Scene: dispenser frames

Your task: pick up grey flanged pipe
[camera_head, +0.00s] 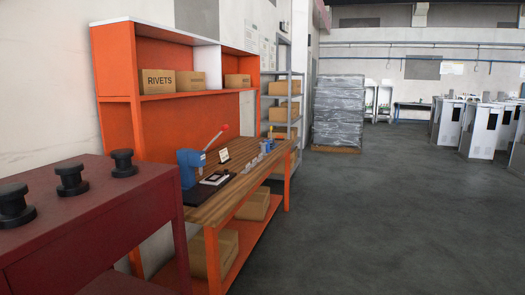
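Three dark, spool-shaped flanged pieces stand upright in a row on the dark red cabinet at the left of the head view. The nearest flanged piece (15,205) is at the left edge, the middle one (71,180) stands behind it, and the farthest one (122,163) is near the cabinet's back corner. They look near-black; I cannot tell whether one of them is the grey flanged pipe. No other flanged pipe is clear in view. Neither of my grippers shows.
The dark red cabinet (110,225) fills the lower left. Beyond it stands an orange workbench with a wooden top (222,202), carrying a blue lever press (190,165) and small items. A wrapped pallet stack (338,112) stands farther back. The grey floor (390,220) at right is clear.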

